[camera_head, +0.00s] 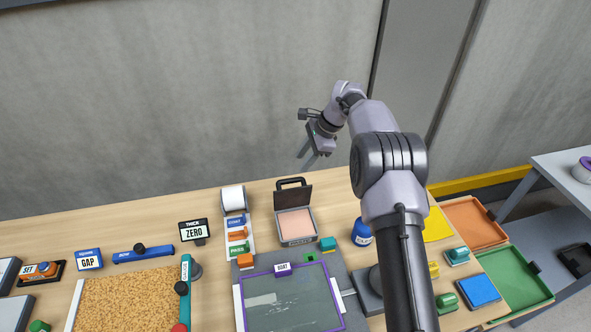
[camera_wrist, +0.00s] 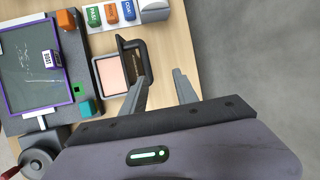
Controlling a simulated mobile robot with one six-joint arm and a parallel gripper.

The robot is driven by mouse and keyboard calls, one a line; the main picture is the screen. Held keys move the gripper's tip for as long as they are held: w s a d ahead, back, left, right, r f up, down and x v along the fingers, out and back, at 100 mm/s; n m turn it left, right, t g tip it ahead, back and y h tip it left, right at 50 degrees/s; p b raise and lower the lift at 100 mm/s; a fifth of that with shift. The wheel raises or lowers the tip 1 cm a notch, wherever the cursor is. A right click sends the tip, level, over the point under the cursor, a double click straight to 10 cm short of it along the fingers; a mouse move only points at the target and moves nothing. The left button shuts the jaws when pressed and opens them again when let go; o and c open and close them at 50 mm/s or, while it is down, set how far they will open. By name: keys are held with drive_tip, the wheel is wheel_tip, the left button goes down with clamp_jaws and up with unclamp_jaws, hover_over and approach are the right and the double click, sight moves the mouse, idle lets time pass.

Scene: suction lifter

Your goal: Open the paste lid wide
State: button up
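The paste box (camera_head: 297,239) stands on the table behind the framed board, and its pink inside shows. Its dark lid (camera_head: 294,199) is raised at the back edge, roughly upright, with a black handle (camera_head: 291,182) on top. The wrist view shows the box (camera_wrist: 99,86), the lid (camera_wrist: 136,63) and the handle (camera_wrist: 121,43) too. My gripper (camera_head: 309,163) is in the air above and behind the box, fingers pointing down. In the wrist view my gripper (camera_wrist: 157,92) has its fingers spread apart with nothing between them. It does not appear to touch the lid.
A white roll (camera_head: 233,199) and a rack of colored blocks (camera_head: 238,222) stand left of the box. A teal block (camera_head: 327,244) is at its front right, and a blue jar (camera_head: 361,232) stands farther right. The wall is behind; bare table lies right of the box.

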drive_tip(key=p+v, duration=0.1)
drive_tip(key=v, duration=0.9)
drive_tip(key=shift+s, duration=0.2)
drive_tip(key=shift+f, duration=0.1)
